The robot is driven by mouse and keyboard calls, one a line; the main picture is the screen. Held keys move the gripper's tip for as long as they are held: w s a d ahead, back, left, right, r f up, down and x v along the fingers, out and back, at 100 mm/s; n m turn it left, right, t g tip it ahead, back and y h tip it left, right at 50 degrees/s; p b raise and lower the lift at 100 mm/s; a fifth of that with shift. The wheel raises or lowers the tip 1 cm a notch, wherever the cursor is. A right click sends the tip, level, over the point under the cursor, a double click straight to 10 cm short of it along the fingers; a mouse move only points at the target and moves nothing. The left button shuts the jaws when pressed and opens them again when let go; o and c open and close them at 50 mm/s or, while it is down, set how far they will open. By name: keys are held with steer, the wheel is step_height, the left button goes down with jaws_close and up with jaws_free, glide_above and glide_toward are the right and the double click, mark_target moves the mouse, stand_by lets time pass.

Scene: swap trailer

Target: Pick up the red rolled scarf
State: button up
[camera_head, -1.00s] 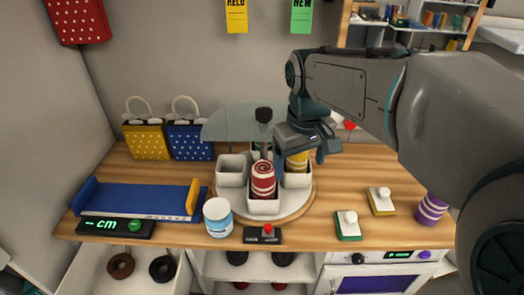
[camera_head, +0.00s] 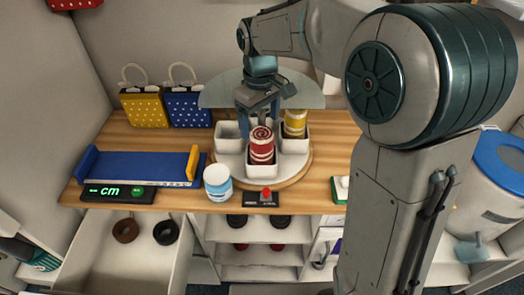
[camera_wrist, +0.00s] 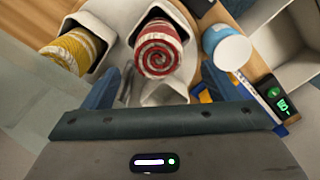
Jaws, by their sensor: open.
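The red rolled scarf (camera_head: 261,146), red with a white spiral on its top end, stands upright in a white square cup (camera_head: 262,171) at the front of a round turntable (camera_head: 291,181). It also shows in the wrist view (camera_wrist: 158,50), top end facing the camera. My gripper (camera_head: 259,107) is above and just behind the scarf, with its fingers spread and nothing between them. In the wrist view the scarf lies beyond the fingertips, between their lines. The scarf's lower part is hidden inside the cup.
A yellow rolled scarf (camera_head: 294,124) stands in the cup to the right. A left cup (camera_head: 228,137) looks empty. A white jar with a blue band (camera_head: 217,183) and a red-button box (camera_head: 264,197) stand in front. A blue tray (camera_head: 135,165) lies at left.

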mark_target(261, 133)
steer(key=shift+s+d+f+p, duration=0.1)
steer(key=shift+f+p, duration=0.1)
steer(key=shift+f, duration=1.15)
steer(key=shift+d+f+p, duration=0.1)
steer(key=shift+f+p, duration=0.05)
steer(key=shift+f, duration=1.2)
steer(key=c, duration=1.4)
